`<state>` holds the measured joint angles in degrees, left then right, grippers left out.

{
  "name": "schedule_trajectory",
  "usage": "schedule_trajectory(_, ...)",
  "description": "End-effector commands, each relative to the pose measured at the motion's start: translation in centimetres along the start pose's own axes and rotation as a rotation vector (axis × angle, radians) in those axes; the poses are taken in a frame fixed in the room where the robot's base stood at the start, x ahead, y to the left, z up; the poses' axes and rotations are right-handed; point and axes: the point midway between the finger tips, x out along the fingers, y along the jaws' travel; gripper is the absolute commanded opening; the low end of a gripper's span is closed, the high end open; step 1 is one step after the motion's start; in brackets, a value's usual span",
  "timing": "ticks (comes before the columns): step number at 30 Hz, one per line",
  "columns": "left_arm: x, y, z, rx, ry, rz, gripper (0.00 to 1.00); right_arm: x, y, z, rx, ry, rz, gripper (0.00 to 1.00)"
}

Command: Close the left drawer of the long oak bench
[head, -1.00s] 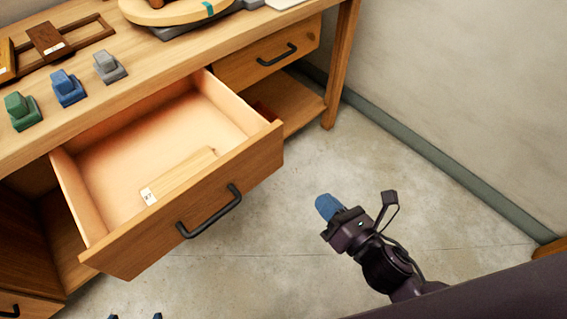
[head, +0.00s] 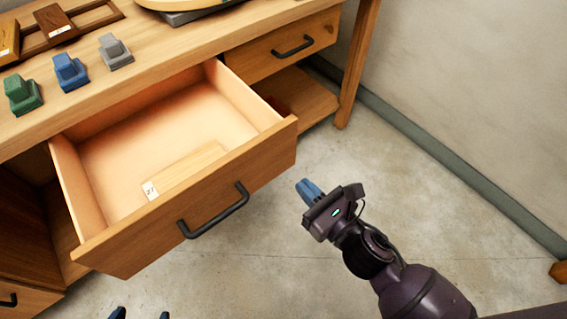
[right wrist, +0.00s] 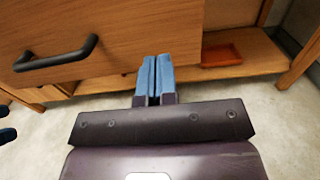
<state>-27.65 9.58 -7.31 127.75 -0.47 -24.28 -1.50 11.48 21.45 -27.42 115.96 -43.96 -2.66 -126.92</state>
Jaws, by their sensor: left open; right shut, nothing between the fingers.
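The open drawer (head: 215,190) of the long oak bench (head: 110,98) is pulled far out, left of a shut drawer (head: 275,48). Its front carries a black bar handle (head: 214,211), which also shows in the right wrist view (right wrist: 55,56). A pale wooden block with a white label (head: 185,170) lies inside. My right gripper (head: 308,190), with blue fingers, is shut and empty, just right of the drawer front. In the right wrist view its fingers (right wrist: 155,80) point toward the bench, right of the handle. My left gripper (head: 141,314) is open at the bottom edge, only its fingertips showing.
Green (head: 22,95), blue (head: 70,72) and grey (head: 115,52) blocks stand on the bench top. A reddish tray (right wrist: 222,52) sits on the lower shelf. A bench leg (head: 358,65) stands at the right, near the wall. The floor (head: 270,270) before the drawer is clear.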

Motion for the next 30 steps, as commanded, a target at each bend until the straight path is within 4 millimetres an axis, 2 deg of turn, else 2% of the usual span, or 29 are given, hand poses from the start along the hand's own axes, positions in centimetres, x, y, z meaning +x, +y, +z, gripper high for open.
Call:
schedule_trajectory(6, 0.2, 0.1, 0.1, 0.010, 0.000, 0.002, 0.83, 3.3, 0.1, -0.1, 0.001, 0.000, 0.001, 0.00)
schedule_trajectory(15, 0.6, 0.3, -0.9, 0.026, 0.027, 0.006, 0.83, 6.5, 0.1, -0.2, 0.003, 0.001, 0.000, 0.00)
schedule_trajectory(21, 0.7, 0.3, -0.9, 0.031, 0.030, 0.006, 0.83, 7.2, 0.1, -0.1, 0.002, 0.000, 0.000, 0.00)
schedule_trajectory(30, 0.6, 0.3, -0.7, 0.031, 0.025, 0.005, 0.83, 7.3, 0.0, 0.0, 0.002, 0.000, -0.001, 0.00)
